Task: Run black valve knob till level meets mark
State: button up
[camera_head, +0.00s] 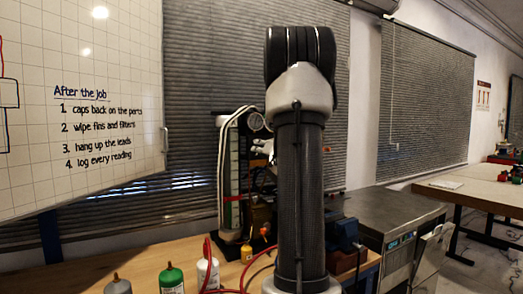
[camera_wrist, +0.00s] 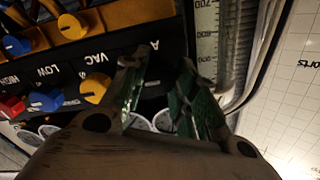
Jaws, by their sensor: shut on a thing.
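In the wrist view my gripper (camera_wrist: 157,72) is at the rig's valve panel (camera_wrist: 125,45), its green-padded fingers closed around a spot beside the VAC label. The black valve knob is dark against the panel and mostly hidden between the fingers. The level scale (camera_wrist: 206,45) stands upright just right of the fingers, with printed numbers turned over in this view. The liquid level and mark cannot be made out.
Yellow (camera_wrist: 95,88), blue (camera_wrist: 46,100) and red (camera_wrist: 12,107) knobs sit left of my fingers. Green (camera_head: 172,280), white (camera_head: 208,272) and yellow (camera_head: 246,253) bottles and red hoses (camera_head: 222,248) crowd the wooden bench. A whiteboard (camera_head: 120,90) stands at left.

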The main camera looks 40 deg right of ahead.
jog(key=o, duration=1)
jog(key=shift+s, duration=0.1)
jog(key=v, duration=1.1)
jog(key=shift+s+a, duration=0.2)
jog(key=shift+s, duration=0.2)
